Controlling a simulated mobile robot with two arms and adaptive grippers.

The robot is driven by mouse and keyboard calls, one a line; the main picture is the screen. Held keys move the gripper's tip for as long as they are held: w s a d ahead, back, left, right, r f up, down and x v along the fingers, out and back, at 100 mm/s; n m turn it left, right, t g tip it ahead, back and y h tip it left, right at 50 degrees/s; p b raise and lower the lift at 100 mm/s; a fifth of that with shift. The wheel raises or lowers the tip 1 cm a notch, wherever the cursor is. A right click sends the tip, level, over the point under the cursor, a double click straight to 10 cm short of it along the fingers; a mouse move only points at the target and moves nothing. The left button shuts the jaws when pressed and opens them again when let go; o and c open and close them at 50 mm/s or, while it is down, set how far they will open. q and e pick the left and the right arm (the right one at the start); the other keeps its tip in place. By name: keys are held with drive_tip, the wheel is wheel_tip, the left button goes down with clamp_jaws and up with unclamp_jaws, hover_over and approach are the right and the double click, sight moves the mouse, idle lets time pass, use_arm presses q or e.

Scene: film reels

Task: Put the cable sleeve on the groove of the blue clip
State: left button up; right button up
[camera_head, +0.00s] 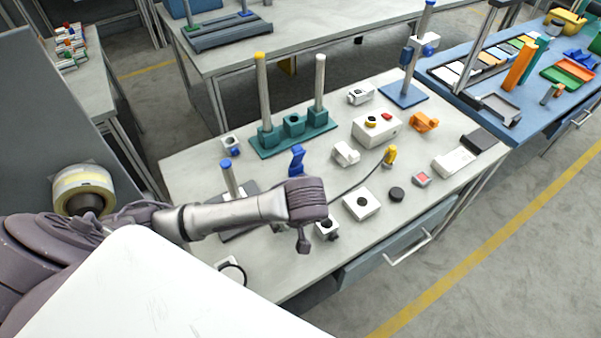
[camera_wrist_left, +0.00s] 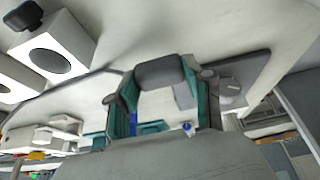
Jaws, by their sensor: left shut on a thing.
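The blue clip (camera_head: 297,160) stands on the grey table, behind my left gripper in the head view. My left gripper (camera_head: 304,243) points down over the front part of the table. In the left wrist view, its two teal-lined fingers (camera_wrist_left: 161,90) are shut on a dark grey cylinder, the cable sleeve (camera_wrist_left: 160,72). In the head view the gripper hides the sleeve. A thin dark cable (camera_head: 353,184) runs from a yellow plug-like piece (camera_head: 390,155) toward my gripper. The clip's groove is too small to make out. My right gripper is not in view.
A white block with a dark hole (camera_head: 362,204) and a black round knob (camera_head: 396,194) lie right of the gripper. A teal base with posts (camera_head: 294,126) stands behind the clip. A blue-tipped post (camera_head: 229,177) stands left, near my arm.

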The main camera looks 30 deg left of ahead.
use_arm(q)
drive_tip(key=p, duration=0.2)
approach(299, 176)
drive_tip(key=f, duration=0.1)
drive_tip(key=s+a+f, duration=0.1)
drive_tip(key=f, duration=0.2)
drive_tip(key=shift+s+a+f, duration=0.15)
drive_tip(key=shift+s+a, duration=0.05)
drive_tip(key=shift+a, duration=0.05)
drive_tip(key=w, duration=0.1)
drive_tip(key=w+a, duration=0.1)
drive_tip(key=shift+w, duration=0.3)
drive_tip(key=shift+d+f, duration=0.1)
drive_tip(key=shift+f, duration=0.7)
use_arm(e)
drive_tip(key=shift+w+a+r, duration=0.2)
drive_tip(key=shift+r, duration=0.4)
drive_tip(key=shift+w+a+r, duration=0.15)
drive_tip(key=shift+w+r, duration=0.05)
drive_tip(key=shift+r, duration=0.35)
use_arm(q)
drive_tip(key=shift+f, duration=0.1)
drive_tip(key=o, duration=1.2)
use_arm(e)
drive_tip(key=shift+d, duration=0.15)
use_arm(q)
drive_tip(key=shift+o, duration=0.2)
